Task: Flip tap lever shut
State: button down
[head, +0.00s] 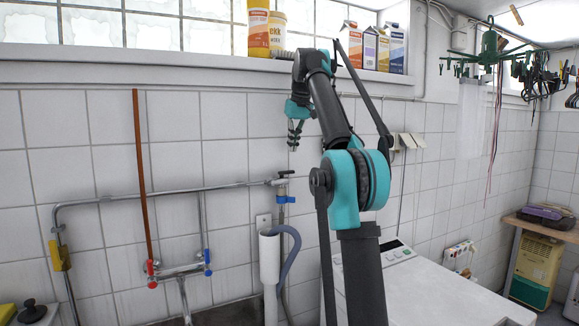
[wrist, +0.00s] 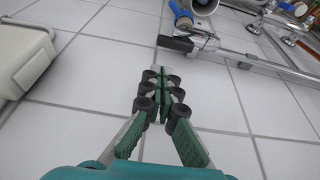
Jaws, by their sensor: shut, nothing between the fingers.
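The tap on the wall pipe (head: 232,186) has a small dark lever (head: 286,173) at the pipe's right end, with a blue fitting (head: 285,199) below it. In the wrist view the dark lever (wrist: 175,43) lies across the picture just beyond my fingertips, with the blue fitting (wrist: 184,16) behind it. My gripper (head: 294,143) is shut and empty, pointing down in front of the tiled wall above the tap. In the wrist view its closed fingertips (wrist: 161,76) are close to the lever, with a visible gap between them.
A white standpipe (head: 269,272) with a grey hose stands below the tap. A mixer with red and blue knobs (head: 181,271) and an upright brown stick (head: 142,180) are left. A white box (wrist: 28,55) is on the wall. A white machine (head: 430,292) stands at lower right.

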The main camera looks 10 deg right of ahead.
aim_at(289, 164)
jog(key=x, duration=0.8)
jog(key=shift+f, duration=0.15)
jog(key=shift+s+d+m, duration=0.1)
jog(key=shift+s+m, duration=0.05)
jog(key=shift+m, duration=0.45)
jog(key=m, duration=0.1)
jog(key=s+m+h, duration=0.1)
jog(key=m, duration=0.1)
jog(key=shift+d, duration=0.25)
jog(key=m, duration=0.2)
jog(key=s+m+h, duration=0.1)
jog(key=shift+s+d+m+h, duration=0.1)
jog(key=shift+s+m+h, duration=0.1)
jog(key=shift+m+h, duration=0.15)
jog(key=s+m, duration=0.1)
jog(key=m, duration=0.1)
jog(key=m+g+h, duration=0.1)
jog(key=m, duration=0.2)
jog(key=s+m, duration=0.1)
jog(key=m, duration=0.1)
jog(key=shift+s+a+m+g+h, duration=0.25)
jog(key=shift+s+a+g+h, duration=0.05)
jog(key=shift+a+h, duration=0.05)
jog(key=shift+s+d, duration=0.5)
jog(key=shift+s, duration=0.1)
